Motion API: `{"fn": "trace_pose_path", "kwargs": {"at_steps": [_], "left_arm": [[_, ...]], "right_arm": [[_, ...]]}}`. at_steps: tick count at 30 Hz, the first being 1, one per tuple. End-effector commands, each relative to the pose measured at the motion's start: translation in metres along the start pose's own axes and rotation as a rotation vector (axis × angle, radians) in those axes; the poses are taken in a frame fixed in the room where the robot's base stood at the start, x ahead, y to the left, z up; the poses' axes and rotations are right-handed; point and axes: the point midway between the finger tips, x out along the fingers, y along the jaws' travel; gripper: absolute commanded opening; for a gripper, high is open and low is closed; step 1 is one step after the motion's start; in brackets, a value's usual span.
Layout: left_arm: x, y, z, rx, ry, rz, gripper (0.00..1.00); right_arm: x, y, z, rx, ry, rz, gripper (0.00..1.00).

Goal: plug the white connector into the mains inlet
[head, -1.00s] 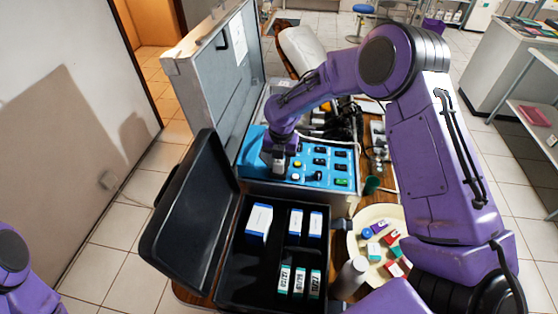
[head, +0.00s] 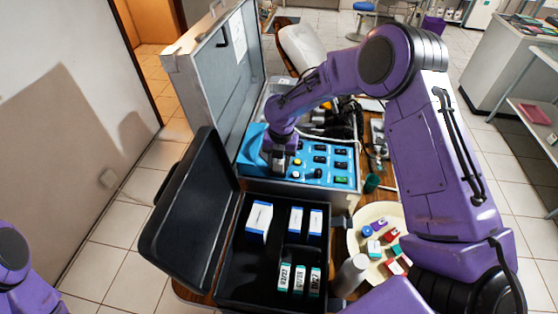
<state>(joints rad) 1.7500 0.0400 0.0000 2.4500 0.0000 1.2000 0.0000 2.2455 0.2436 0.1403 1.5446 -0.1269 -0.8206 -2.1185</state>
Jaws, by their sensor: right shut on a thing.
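My right gripper (head: 278,163) points down over the left part of the blue control panel (head: 313,178) in the open metal case. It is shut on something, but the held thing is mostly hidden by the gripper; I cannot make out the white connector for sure. The mains inlet is not distinguishable, and may be hidden behind the gripper. I cannot tell whether the held thing touches the panel. Only a purple part of my left arm shows at the lower left; its gripper is out of view.
The metal case lid (head: 222,95) stands open at the left. In front, an open black case (head: 252,268) holds several boxes. A cream plate (head: 357,243) with small coloured items and a grey bottle (head: 350,277) stand to the right. A green cup (head: 371,184) is beside the panel.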

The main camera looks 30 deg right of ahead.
Motion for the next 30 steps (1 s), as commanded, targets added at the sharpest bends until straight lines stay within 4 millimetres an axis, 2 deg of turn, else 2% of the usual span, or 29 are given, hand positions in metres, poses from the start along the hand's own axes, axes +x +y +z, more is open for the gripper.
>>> {"fn": "trace_pose_path", "kwargs": {"at_steps": [10, 11, 13, 23, 26, 30], "left_arm": [[0.002, 0.000, 0.001, 0.000, 0.000, 0.000, 0.00], [0.002, 0.000, 0.001, 0.000, 0.000, 0.000, 0.00], [0.002, 0.000, 0.001, 0.000, 0.000, 0.000, 0.00], [0.003, 0.000, 0.001, 0.000, 0.000, 0.000, 0.00], [0.009, 0.001, 0.004, 0.000, 0.000, 0.000, 0.00], [0.018, 0.002, 0.007, 0.000, 0.000, 0.000, 0.00]], "right_arm": [[0.005, 0.000, 0.000, 0.001, 0.001, -0.001, 0.11], [0.004, 0.000, 0.000, 0.000, 0.001, 0.000, 0.48], [0.004, 0.000, 0.000, 0.001, 0.001, -0.001, 0.70], [0.001, 0.000, 0.000, 0.000, 0.000, 0.000, 0.71], [-0.012, 0.000, 0.001, 0.001, -0.001, 0.003, 0.71], [-0.046, 0.000, 0.001, 0.001, -0.003, 0.005, 0.71]]}}
